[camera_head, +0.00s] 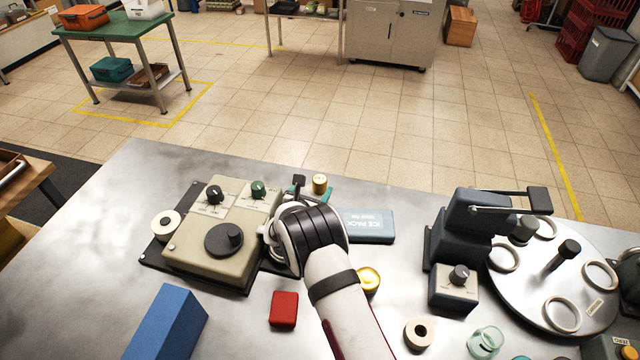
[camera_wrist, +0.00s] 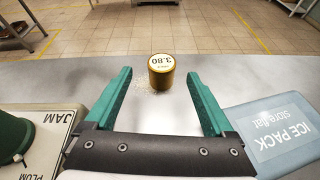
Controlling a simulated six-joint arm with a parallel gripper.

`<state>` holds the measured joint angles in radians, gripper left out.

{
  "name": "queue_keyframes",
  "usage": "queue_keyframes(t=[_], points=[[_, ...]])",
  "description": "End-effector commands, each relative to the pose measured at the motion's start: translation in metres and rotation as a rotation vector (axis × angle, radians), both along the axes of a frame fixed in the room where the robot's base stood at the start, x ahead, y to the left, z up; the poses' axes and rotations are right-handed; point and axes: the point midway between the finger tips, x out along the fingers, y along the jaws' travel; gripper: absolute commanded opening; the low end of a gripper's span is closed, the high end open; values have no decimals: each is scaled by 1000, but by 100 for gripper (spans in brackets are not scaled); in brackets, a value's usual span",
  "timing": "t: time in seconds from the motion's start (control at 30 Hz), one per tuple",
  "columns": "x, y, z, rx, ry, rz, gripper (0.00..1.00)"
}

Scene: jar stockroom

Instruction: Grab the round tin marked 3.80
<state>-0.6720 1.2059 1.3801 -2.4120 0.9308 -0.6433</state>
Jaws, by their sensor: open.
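The round tin (camera_wrist: 161,73) is gold with a white top marked 3.80, which reads upside down in the wrist view. It stands upright on the metal table, just ahead of my fingertips and roughly centred between them. In the head view the tin (camera_head: 320,183) shows beyond my gripper. My gripper (camera_wrist: 160,78) has two green fingers spread apart with nothing held between them. In the head view my wrist hides most of the gripper (camera_head: 312,192).
A blue ice pack (camera_head: 367,226) lies close on the right. A beige control box (camera_head: 190,255) with knobs stands close on the left. Another gold tin (camera_head: 369,279) sits nearer, beside my arm. A red block (camera_head: 284,308) and a blue block (camera_head: 165,325) are at the front.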

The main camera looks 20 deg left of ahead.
Motion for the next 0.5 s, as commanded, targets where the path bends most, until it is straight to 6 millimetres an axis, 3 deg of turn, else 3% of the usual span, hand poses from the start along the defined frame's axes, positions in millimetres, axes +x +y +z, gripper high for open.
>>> queue_keyframes(t=[0.2, 0.4, 0.5], points=[[32, -5, -14, 2, -1, -4, 88], [34, -4, -14, 1, 0, -1, 88], [34, -4, -14, 1, 0, -2, 74]])
